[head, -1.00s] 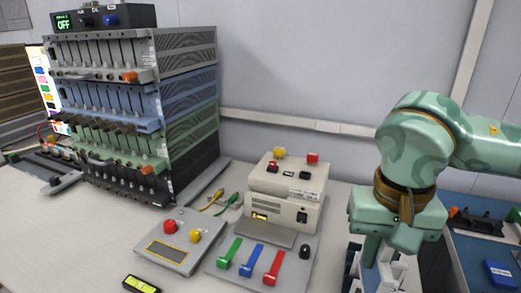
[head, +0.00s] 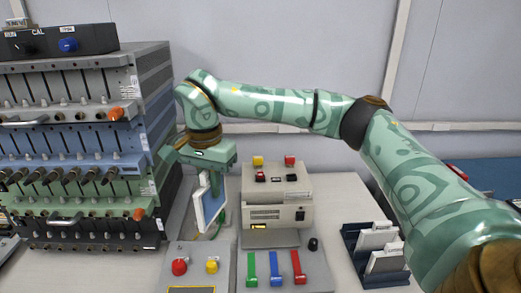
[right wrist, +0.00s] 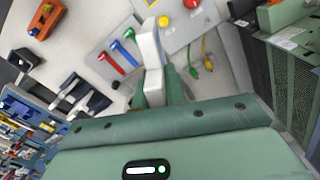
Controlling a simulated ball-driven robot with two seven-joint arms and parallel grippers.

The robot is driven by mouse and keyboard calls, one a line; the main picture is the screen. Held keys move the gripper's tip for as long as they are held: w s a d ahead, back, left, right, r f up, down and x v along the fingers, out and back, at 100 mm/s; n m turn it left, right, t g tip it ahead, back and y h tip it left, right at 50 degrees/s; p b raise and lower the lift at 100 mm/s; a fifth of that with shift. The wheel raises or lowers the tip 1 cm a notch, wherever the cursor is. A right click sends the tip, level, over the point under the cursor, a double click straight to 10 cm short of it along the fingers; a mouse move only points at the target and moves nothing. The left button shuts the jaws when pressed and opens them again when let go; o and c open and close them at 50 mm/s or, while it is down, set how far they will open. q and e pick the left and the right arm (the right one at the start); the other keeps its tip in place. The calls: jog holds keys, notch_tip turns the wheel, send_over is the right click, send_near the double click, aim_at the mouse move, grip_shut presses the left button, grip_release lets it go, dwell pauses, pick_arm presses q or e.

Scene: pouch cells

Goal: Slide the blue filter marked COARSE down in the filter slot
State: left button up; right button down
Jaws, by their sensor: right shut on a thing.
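A thin panel with a white frame and a blue face (head: 214,203) hangs upright, slightly tilted, from my right gripper (head: 211,178). It looks like the blue filter; no COARSE marking is readable. My right gripper is shut on its upper end and holds it in the air, between the tall stacked cabinet (head: 158,120) and the beige machine (head: 277,214). In the right wrist view the panel shows nearly edge-on as a white strip (right wrist: 151,60). I cannot make out the filter slot. My left gripper is not in view.
A dark rack (head: 376,278) with white-framed panels (head: 385,262) stands at the right. Red and yellow buttons on a grey box (head: 205,262) and green, blue and red levers (head: 274,267) are in front. Yellow and green cables (right wrist: 207,55) lie near the held panel.

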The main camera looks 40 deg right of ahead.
pick_arm(q)
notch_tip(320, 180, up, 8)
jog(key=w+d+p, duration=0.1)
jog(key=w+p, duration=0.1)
jog(key=p, duration=0.4)
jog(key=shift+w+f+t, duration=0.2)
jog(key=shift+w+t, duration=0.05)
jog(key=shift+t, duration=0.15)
pick_arm(e)
jog(key=w+d+f+m, duration=0.2)
jog(key=d+m, duration=0.4)
jog(key=d, duration=0.4)
jog(key=w+d+f+m, duration=0.1)
jog(key=d+f+m, duration=0.1)
jog(key=d+m, duration=0.5)
jog(key=d, duration=0.2)
jog(key=shift+w+d, duration=0.4)
pick_arm(q)
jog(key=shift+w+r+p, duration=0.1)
jog(key=shift+p, duration=0.3)
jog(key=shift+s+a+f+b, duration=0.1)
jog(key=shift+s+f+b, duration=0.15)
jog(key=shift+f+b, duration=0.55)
pick_arm(e)
jog(key=shift+f, duration=3.8)
jog(key=shift+f, duration=0.15)
